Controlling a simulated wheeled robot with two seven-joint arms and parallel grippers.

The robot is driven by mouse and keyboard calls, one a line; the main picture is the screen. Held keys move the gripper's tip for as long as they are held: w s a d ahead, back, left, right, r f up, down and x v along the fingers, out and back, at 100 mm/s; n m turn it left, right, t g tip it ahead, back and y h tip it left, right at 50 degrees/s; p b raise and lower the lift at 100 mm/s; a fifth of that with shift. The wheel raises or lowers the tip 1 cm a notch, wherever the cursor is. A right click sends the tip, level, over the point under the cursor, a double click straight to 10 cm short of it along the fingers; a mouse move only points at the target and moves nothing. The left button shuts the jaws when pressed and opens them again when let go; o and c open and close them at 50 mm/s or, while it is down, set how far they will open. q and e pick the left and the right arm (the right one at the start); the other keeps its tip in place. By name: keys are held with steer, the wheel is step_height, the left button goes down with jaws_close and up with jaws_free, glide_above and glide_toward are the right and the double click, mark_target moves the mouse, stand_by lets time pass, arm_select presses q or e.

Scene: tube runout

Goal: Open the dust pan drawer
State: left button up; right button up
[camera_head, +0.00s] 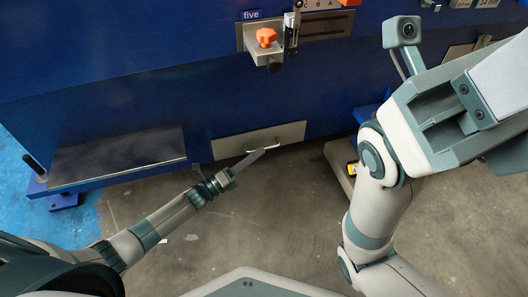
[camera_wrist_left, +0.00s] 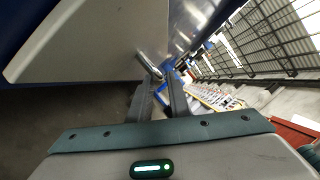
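The dust pan drawer is a light grey front panel (camera_head: 230,146) set low in the blue machine, with a small bright bar handle (camera_head: 279,143). It looks shut, flush with the machine. My left gripper (camera_head: 256,157) reaches up to the handle from the lower left, seen edge-on. In the left wrist view the drawer panel (camera_wrist_left: 85,40) fills the upper left. The handle (camera_wrist_left: 149,65) lies at the fingertips of my left gripper (camera_wrist_left: 160,82). A gap shows between the fingers; whether they touch the handle is unclear. My right gripper's fingers are not visible.
A sloping grey plate (camera_head: 118,157) on a blue base sticks out at the left. An orange knob on a bracket (camera_head: 266,38) juts out above the drawer. My right arm fills the right side. Grey floor (camera_head: 285,215) lies clear before the drawer.

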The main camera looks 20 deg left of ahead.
arm_select(q)
steer(key=shift+b+x, duration=0.5)
steer(key=shift+x, duration=1.35)
jaws_close()
